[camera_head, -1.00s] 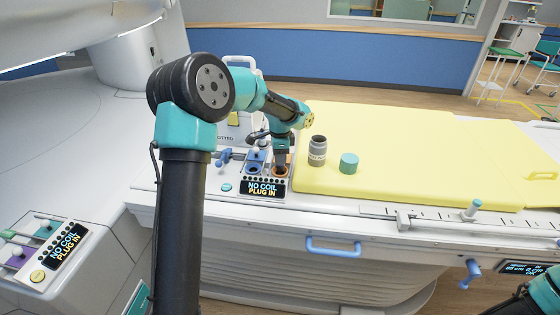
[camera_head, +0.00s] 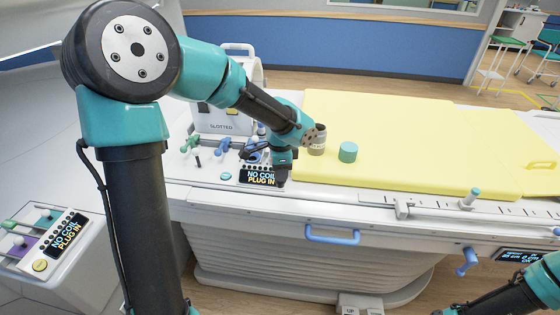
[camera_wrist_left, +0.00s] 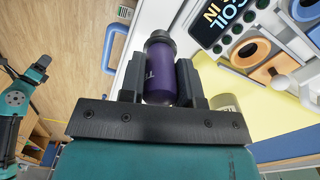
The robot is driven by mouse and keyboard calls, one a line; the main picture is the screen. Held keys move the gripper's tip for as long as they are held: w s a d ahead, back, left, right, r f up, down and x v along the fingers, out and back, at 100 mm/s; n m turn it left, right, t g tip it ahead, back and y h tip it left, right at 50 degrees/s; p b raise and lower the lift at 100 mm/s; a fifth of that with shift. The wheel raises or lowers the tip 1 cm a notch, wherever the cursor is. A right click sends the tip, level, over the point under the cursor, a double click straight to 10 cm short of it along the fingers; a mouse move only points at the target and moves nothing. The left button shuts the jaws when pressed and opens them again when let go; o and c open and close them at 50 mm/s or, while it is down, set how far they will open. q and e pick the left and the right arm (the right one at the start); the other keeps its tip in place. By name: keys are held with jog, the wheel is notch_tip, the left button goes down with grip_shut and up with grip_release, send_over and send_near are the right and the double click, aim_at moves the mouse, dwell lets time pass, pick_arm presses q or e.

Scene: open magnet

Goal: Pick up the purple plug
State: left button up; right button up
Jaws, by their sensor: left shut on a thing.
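In the left wrist view the purple plug (camera_wrist_left: 160,85), a purple cylinder with a dark cap and light lettering, is between the two dark fingers of my left gripper (camera_wrist_left: 160,80). The fingers are shut on it. In the head view my left gripper (camera_head: 281,168) is just above the console at the bed's edge, and I cannot make out the plug there. My right arm (camera_head: 520,290) shows at the lower right of the head view, with its gripper outside the picture.
The console's display (camera_head: 260,177) reads "NO COIL PLUG IN". Orange (camera_wrist_left: 250,52) and blue (camera_wrist_left: 304,10) sockets show beside it in the wrist view. A grey bottle (camera_head: 317,143) and a teal cylinder (camera_head: 348,152) stand on the yellow mattress (camera_head: 430,165). A second console (camera_head: 60,240) is at left.

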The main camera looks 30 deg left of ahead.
pick_arm(q)
jog(key=shift+s+d, duration=0.1)
jog(key=shift+s, duration=0.15)
jog(key=shift+r, duration=0.1)
dwell(0.6)
notch_tip(320, 180, up, 15)
jog(key=shift+r, duration=0.2)
dwell(1.4)
jog(key=w, duration=2.5)
jog(key=shift+d, duration=0.45)
dwell(0.7)
jog(key=shift+w+f, duration=0.1)
jog(key=shift+f, duration=0.05)
notch_tip(320, 180, down, 10)
dwell(1.1)
